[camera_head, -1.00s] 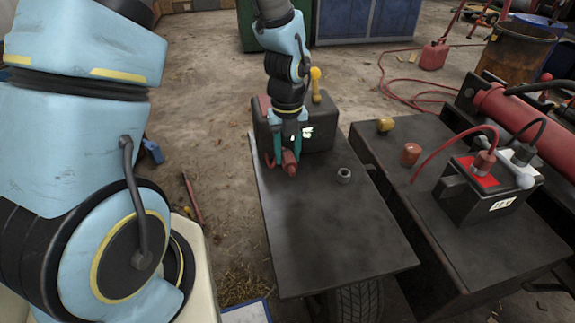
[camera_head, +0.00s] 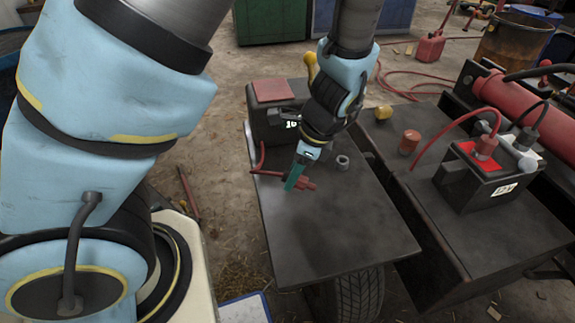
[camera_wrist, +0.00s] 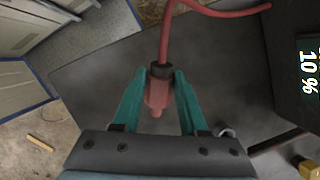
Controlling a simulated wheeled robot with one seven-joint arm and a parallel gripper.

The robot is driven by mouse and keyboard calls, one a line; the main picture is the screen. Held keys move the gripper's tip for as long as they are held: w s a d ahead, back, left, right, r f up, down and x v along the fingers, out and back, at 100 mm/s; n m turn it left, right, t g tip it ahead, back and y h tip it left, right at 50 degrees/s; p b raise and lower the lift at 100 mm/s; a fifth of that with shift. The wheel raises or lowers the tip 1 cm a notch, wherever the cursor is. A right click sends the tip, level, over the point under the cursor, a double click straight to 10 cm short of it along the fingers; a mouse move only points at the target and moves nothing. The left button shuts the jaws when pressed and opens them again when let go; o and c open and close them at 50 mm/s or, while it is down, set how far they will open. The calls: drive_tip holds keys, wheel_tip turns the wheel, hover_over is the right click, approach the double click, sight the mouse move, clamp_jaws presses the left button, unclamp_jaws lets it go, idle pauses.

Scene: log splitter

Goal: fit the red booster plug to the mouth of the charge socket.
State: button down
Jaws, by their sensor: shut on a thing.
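The red booster plug (camera_head: 307,185) is held between the teal fingers of my gripper (camera_head: 293,181), low over the dark bench top. It lies roughly level in the head view, its nose to the right. In the wrist view the plug (camera_wrist: 157,93) sits between both fingers of my gripper (camera_wrist: 159,82), its dark collar and red cable leading away at the top. A small grey hollow ring (camera_head: 343,162), perhaps the charge socket, stands on the bench behind and right of the plug, apart from it. Whether the plug touches the bench cannot be told.
A dark booster box (camera_head: 268,123) with a lit display stands at the bench's back; the wrist view reads "10 %". A second bench (camera_head: 440,225) at the right carries a battery (camera_head: 485,178) with cables and an orange cylinder (camera_head: 409,142). The front of the near bench is clear.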

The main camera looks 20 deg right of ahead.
drive_tip(key=shift+s+d+f+n+y, duration=0.25)
drive_tip(key=shift+s+n+y, duration=0.2)
drive_tip(key=shift+n, duration=0.35)
drive_tip(key=s+d+n+g+y, duration=0.1)
drive_tip(key=n+g, duration=0.1)
drive_tip(key=n, duration=0.2)
drive_tip(key=s+d+n+g+y+b, duration=0.1)
drive_tip(key=n+g, duration=0.1)
drive_tip(key=n, duration=0.1)
drive_tip(key=s+d+n+g+y+b, duration=0.1)
drive_tip(key=s+n+g, duration=0.1)
drive_tip(key=n, duration=0.2)
drive_tip(key=shift+d+r+n, duration=0.15)
drive_tip(key=shift+n, duration=0.15)
drive_tip(key=w+d+r+n+g+h+b, duration=0.1)
drive_tip(key=d+r+n+g+h+b, duration=0.3)
drive_tip(key=n+h, duration=0.6)
drive_tip(key=w+d+r+n+g+h+b, duration=0.15)
drive_tip(key=d+n+h, duration=0.35)
drive_tip(key=n+h, duration=0.55)
drive_tip(key=w+d+r+n+t+h+b, duration=0.1)
drive_tip(key=w+d+n+t+h, duration=0.1)
drive_tip(key=w+n+t+h, duration=0.2)
drive_tip(key=w+n+t, duration=0.3)
drive_tip(key=w, duration=0.1)
drive_tip(key=shift+w+d, duration=0.15)
drive_tip(key=shift+w, duration=0.2)
drive_tip(key=shift+r+n, duration=0.15)
drive_tip(key=shift+n, duration=0.1)
